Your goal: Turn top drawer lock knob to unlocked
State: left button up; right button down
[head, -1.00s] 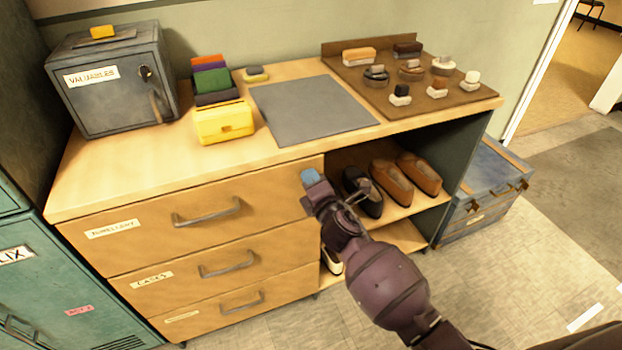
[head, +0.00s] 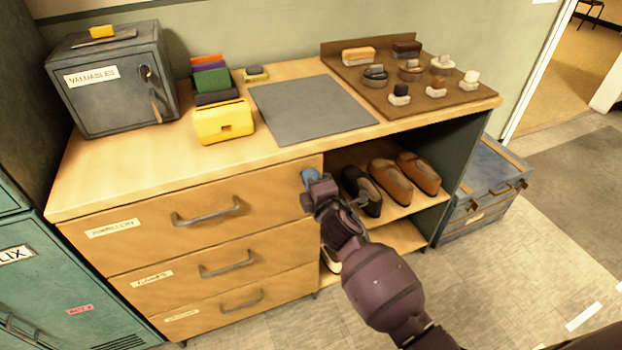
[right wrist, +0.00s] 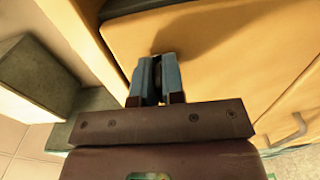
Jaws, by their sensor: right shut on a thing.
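The top drawer (head: 270,195) of the wooden cabinet is closed, with a grey bar handle (head: 207,212) and a paper label. My right gripper (head: 310,176) is at the upper right end of this drawer's front. In the right wrist view its two blue fingers (right wrist: 158,78) point at the drawer face and are closed around a small dark knob (right wrist: 157,73). The fingers hide most of the knob, so I cannot read its lock position. My left gripper is not in view.
Open shelves with brown shoes (head: 390,182) are just right of the gripper. The worktop (head: 140,165) overhangs the drawer above it. A grey safe (head: 112,85), a yellow box (head: 224,122) and a shoe-care tray (head: 455,98) stand on top. A blue trunk (head: 485,190) is at right.

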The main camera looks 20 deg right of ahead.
jog(key=c, duration=1.2)
grip_release()
jog(key=shift+s, duration=0.55)
jog(key=shift+s+d+p, duration=0.15)
jog(key=shift+s+p, duration=0.55)
jog(key=shift+s, duration=4.15)
